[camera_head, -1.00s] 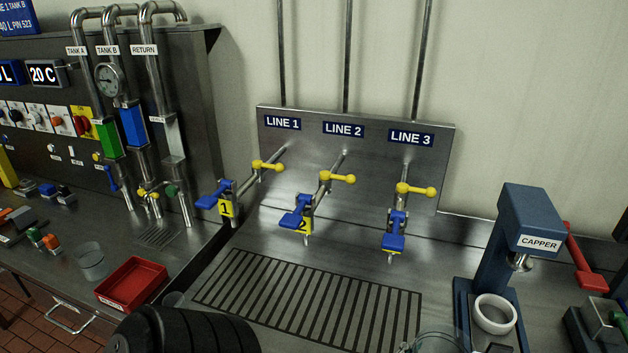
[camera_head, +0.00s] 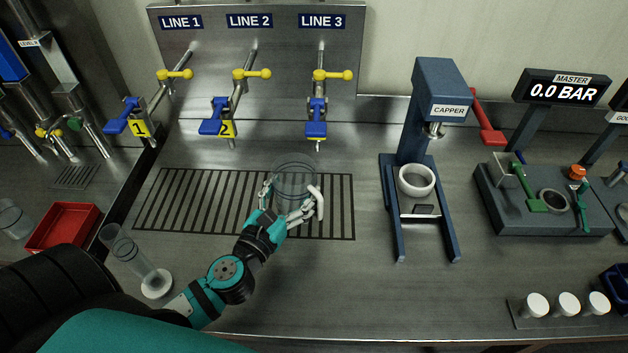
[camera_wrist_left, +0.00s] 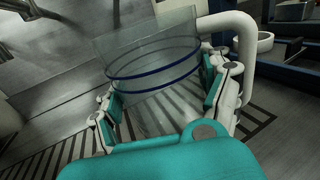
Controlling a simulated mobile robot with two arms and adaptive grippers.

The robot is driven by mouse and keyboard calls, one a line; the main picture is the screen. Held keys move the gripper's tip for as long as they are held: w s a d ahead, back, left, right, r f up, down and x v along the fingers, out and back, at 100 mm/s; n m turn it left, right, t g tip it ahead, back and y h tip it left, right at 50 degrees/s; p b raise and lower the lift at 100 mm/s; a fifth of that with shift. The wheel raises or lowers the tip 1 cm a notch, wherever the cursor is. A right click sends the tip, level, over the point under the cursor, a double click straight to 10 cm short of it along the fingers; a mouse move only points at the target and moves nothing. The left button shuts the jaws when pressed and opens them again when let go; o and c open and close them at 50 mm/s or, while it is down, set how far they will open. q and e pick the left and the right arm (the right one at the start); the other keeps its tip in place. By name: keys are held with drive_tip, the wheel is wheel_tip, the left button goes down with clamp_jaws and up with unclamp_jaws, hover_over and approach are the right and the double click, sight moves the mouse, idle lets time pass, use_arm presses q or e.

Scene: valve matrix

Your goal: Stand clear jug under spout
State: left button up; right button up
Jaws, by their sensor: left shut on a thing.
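The clear jug (camera_head: 296,177) has a white handle (camera_head: 318,203) on its right. My left gripper (camera_head: 290,198) is shut on the jug, with fingers on both sides of its body, above or on the slotted drain grate (camera_head: 180,205). I cannot tell whether its base touches the grate. In the left wrist view the jug (camera_wrist_left: 150,62) shows blue rings, between the fingers of my left gripper (camera_wrist_left: 162,90). The LINE 3 spout (camera_head: 318,144), with blue and yellow handles, is behind and slightly right of the jug. My right gripper is not in view.
The LINE 2 spout (camera_head: 231,142) and LINE 1 spout (camera_head: 141,128) hang to the left. A blue capper (camera_head: 435,105) stands right of the grate. A red tray (camera_head: 62,229) and clear tubes (camera_head: 133,258) are at left. Three white caps (camera_head: 567,304) sit front right.

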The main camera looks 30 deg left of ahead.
use_arm(q)
drive_tip(key=shift+w+d+f+b, duration=0.15)
drive_tip(key=shift+w+d+f, duration=0.2)
drive_tip(key=shift+w+f, duration=0.5)
drive_tip(key=shift+w+d+f+b, duration=0.1)
drive_tip(key=shift+w+d+f, duration=0.3)
drive_tip(key=shift+w, duration=0.7)
drive_tip(key=shift+w+d+f+b, duration=0.15)
drive_tip(key=shift+w+d+f, duration=0.1)
drive_tip(key=shift+w+f, duration=0.65)
drive_tip(key=shift+r, duration=0.1)
drive_tip(key=o, duration=1.1)
drive_tip(key=shift+o, duration=0.2)
